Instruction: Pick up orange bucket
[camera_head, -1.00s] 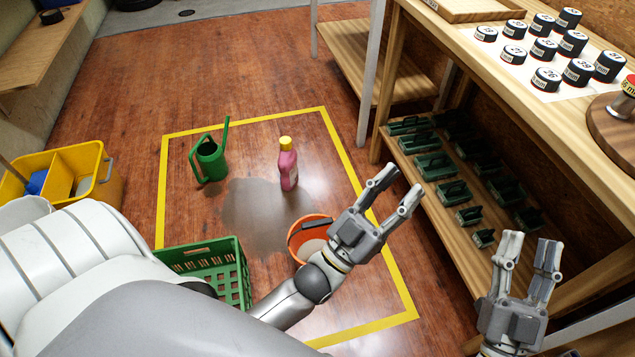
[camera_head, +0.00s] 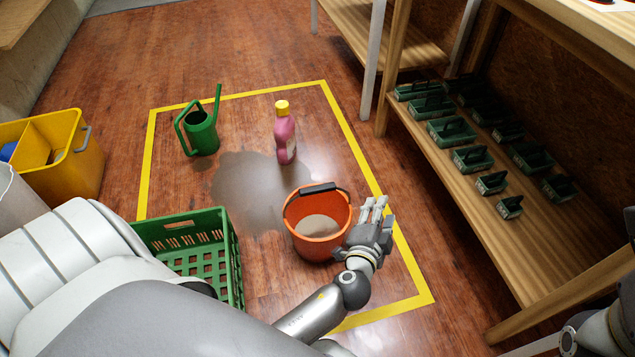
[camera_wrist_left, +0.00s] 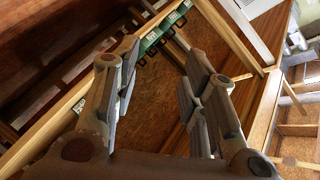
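The orange bucket (camera_head: 308,243) stands upright on the wooden floor in the head view, with greyish-brown contents and a dark handle grip (camera_head: 318,188) at its far rim. My left gripper (camera_head: 374,207) is just right of the bucket, overlapping its right edge in the picture; I cannot tell if they touch. In the left wrist view the left gripper's fingers (camera_wrist_left: 158,85) are spread with nothing between them, and the bucket does not show there. Only grey parts of my right arm show at the lower right of the head view.
A green crate (camera_head: 222,262) stands left of the bucket. A pink bottle (camera_head: 285,140) and green watering can (camera_head: 203,135) stand beyond, near a dark puddle (camera_head: 250,190). A yellow bin (camera_head: 85,165) is at left. A wooden shelf (camera_head: 520,245) with green holders stands at right.

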